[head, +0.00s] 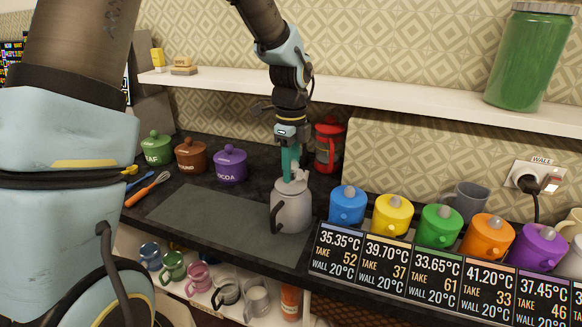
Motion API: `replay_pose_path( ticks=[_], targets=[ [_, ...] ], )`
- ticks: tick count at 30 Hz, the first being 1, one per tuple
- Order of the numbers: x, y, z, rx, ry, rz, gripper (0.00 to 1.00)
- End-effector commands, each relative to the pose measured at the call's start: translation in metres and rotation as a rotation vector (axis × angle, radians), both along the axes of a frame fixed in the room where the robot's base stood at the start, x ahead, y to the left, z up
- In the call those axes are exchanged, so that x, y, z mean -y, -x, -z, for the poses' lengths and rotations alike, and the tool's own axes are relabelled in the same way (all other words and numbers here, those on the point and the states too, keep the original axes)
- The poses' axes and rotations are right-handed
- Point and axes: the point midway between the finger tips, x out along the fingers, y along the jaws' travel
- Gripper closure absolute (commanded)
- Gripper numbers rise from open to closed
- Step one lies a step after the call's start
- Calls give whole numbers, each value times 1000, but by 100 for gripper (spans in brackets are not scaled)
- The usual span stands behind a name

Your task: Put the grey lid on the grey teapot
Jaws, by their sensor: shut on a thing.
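The grey teapot (291,213) stands upright on the dark counter in the middle of the head view, with its black handle toward the left front. My gripper (291,176) points down directly above it, its teal fingers shut on the grey lid (292,187). The lid is at the top of the teapot, over the opening. I cannot tell whether it is fully seated or slightly raised, as lid and pot are close in colour and the fingers cover the knob.
Brown (191,155), green and purple lidded pots stand at the back left. A red lantern-like canister (328,146) is close behind my gripper. Coloured lidded mugs (393,215) and label screens (387,262) fill the right. A white shelf (400,105) runs above. A grey mat (200,215) lies clear at left.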

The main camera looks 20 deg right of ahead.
Motion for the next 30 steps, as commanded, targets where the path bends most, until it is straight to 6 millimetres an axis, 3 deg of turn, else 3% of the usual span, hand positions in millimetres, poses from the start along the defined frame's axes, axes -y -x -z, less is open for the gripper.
replay_pose_path(
  ticks=[9, 10, 19, 30],
  targets=[
    [0, 0, 8, 0, 0, 0, 100],
    [0, 0, 7, 0, 0, 0, 64],
    [0, 0, 6, 0, 0, 0, 31],
    [0, 0, 0, 0, 0, 0, 31]
  ],
)
